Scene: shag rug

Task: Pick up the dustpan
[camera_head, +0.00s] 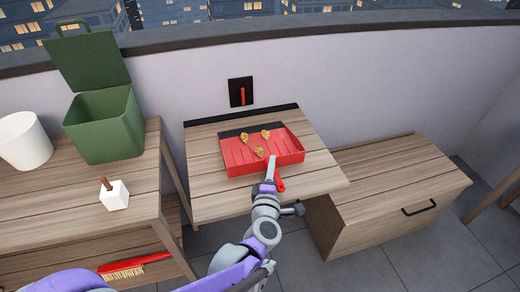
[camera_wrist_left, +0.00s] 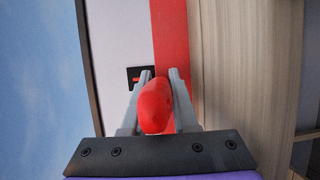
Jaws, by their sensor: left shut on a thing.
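The red dustpan (camera_head: 240,157) is at the middle of the small wooden table, with several yellowish crumpled bits in its pan. I cannot tell whether it rests on the tabletop or is slightly raised. Its red handle points toward me. My left gripper (camera_head: 271,176) is at the handle, its arm reaching up from below. In the left wrist view the rounded red handle end (camera_wrist_left: 157,105) sits between the two grey fingers of my left gripper (camera_wrist_left: 160,90), which are shut on it. The fingers partly hide the handle. My right gripper does not show.
The wooden table (camera_head: 205,205) is bare around the pan. A red brush (camera_head: 125,270) lies below. A wooden cabinet (camera_head: 400,195) stands at right.

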